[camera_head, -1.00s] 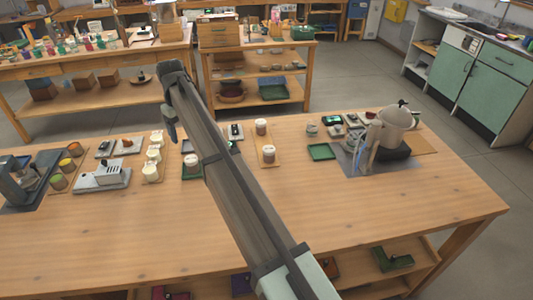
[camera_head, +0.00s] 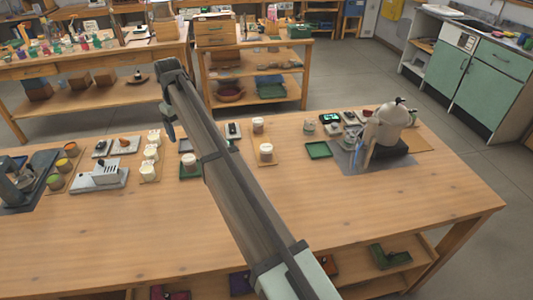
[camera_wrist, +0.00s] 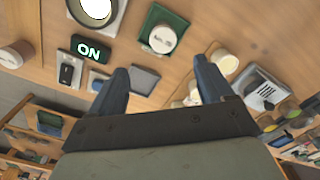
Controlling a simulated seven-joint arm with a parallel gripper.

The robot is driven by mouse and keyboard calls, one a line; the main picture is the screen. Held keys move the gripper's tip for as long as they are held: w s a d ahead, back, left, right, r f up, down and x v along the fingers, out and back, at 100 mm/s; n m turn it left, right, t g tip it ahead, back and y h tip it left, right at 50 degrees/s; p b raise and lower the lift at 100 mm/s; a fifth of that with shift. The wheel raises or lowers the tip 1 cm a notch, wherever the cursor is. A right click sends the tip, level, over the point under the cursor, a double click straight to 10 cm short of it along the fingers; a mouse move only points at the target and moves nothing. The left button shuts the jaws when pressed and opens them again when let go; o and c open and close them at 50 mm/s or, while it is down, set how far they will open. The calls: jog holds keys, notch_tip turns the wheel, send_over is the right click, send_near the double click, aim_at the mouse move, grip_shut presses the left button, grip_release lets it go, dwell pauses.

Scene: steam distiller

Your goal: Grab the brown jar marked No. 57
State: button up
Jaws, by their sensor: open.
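No No. 57 mark can be read in either view. Jars with pale lids and brownish bodies stand on the bench: a back jar (camera_head: 258,125), a front jar (camera_head: 266,152) and a jar on a green tray (camera_head: 189,161). In the wrist view a jar with small, unreadable writing on its lid (camera_wrist: 162,39) stands on a green tray (camera_wrist: 182,20), beyond my fingertips. A brown jar with a pale lid (camera_wrist: 14,54) is at the left edge. My gripper (camera_wrist: 160,68) is open and empty above the bench. In the head view my arm hides part of the bench.
A lit ON sign (camera_wrist: 91,48), a switch box (camera_wrist: 69,70) and a bright round rimmed thing (camera_wrist: 97,8) are near the jars. Pale cups (camera_head: 150,155) and a grey device (camera_head: 98,176) stand left; a pot (camera_head: 388,125) stands right. The front of the bench is clear.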

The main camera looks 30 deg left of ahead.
jog(key=w+d+m, duration=0.2)
jog(key=w+d, duration=0.9)
jog(key=w, duration=0.4)
jog(key=n, duration=0.2)
send_over(266, 147)
notch_tip(266, 147, down, 13)
jog(key=shift+a, duration=0.1)
jog(key=c, duration=1.1)
